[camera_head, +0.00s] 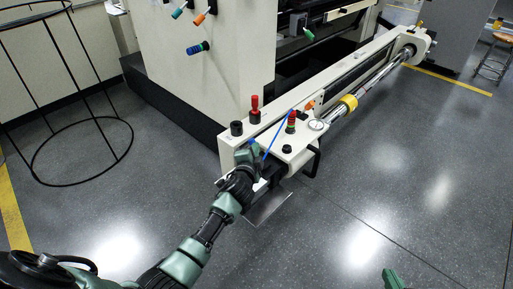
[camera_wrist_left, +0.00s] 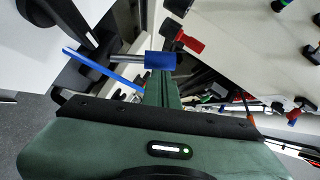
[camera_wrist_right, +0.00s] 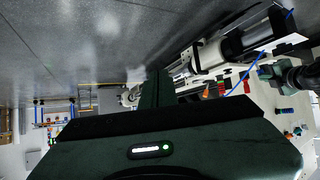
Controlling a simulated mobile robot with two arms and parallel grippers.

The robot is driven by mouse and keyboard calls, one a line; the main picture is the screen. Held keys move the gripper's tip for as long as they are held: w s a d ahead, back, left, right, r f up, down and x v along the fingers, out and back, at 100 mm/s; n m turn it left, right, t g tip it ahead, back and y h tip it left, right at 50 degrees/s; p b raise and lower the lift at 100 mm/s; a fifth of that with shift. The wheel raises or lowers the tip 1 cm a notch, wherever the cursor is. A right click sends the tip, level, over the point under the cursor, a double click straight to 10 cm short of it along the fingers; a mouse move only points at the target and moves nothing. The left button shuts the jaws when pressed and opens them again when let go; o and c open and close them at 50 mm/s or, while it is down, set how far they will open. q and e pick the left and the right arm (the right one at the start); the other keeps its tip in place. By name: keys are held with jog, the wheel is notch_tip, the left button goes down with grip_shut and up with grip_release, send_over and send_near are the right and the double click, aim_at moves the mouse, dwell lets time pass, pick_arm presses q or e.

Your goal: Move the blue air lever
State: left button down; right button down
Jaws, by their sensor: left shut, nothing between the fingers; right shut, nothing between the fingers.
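The blue air lever (camera_wrist_left: 160,60) shows in the left wrist view as a blue cylindrical grip on a metal rod. It lies right at the tips of my left gripper (camera_wrist_left: 160,78), whose fingers are shut with nothing between them; I cannot tell whether they touch the grip. In the head view my left gripper (camera_head: 252,152) is at the near left end of the machine's long white beam, and hides much of the lever there. My right gripper is shut and empty; it shows in the right wrist view (camera_wrist_right: 155,80), and its green tip (camera_head: 392,279) shows at the bottom of the head view, away from the beam.
A thin blue hose (camera_head: 278,134) runs beside the left gripper. The white beam (camera_head: 238,150) carries a red knob (camera_head: 255,104), a round gauge (camera_head: 317,125) and a yellow collar (camera_head: 348,103). A black wire frame (camera_head: 130,130) stands left.

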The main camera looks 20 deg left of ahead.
pick_arm(q)
jog(key=shift+a, duration=0.2)
pick_arm(e)
jog(key=shift+s+d+f+g+h, duration=0.15)
jog(key=shift+s+d+f+g, duration=0.1)
jog(key=shift+s+f+g, duration=0.25)
jog(key=shift+s+d+f+g+h, duration=0.2)
jog(key=shift+s+f+g, duration=0.1)
jog(key=shift+s+f, duration=0.25)
jog(key=shift+r, duration=0.1)
